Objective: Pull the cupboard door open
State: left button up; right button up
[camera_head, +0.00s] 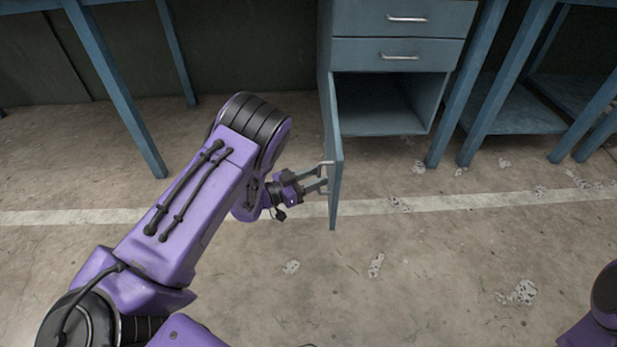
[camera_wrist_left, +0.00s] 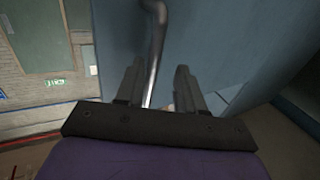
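The blue-grey cupboard door (camera_head: 336,150) stands swung out from the cupboard (camera_head: 386,139), roughly square to its front, and is seen nearly edge-on in the head view. The compartment behind it is open to view and looks empty. My left gripper (camera_head: 318,179) is at the outer face of the door, by its metal handle (camera_wrist_left: 156,45). In the left wrist view, the two fingers of my left gripper (camera_wrist_left: 158,76) are apart, with the handle bar running between them, closer to the left finger. I cannot tell whether they touch. My right gripper is out of view.
Two drawers (camera_head: 402,35) with metal handles sit above the open compartment. Blue tables stand on both sides, with a table leg (camera_head: 118,90) at left and a low shelf (camera_head: 515,112) at right. The concrete floor (camera_head: 450,270) in front is clear apart from pale patches.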

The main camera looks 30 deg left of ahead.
pick_arm(q)
jog(key=p+v, duration=0.2)
jog(key=v, duration=0.8)
jog(key=shift+p, duration=0.3)
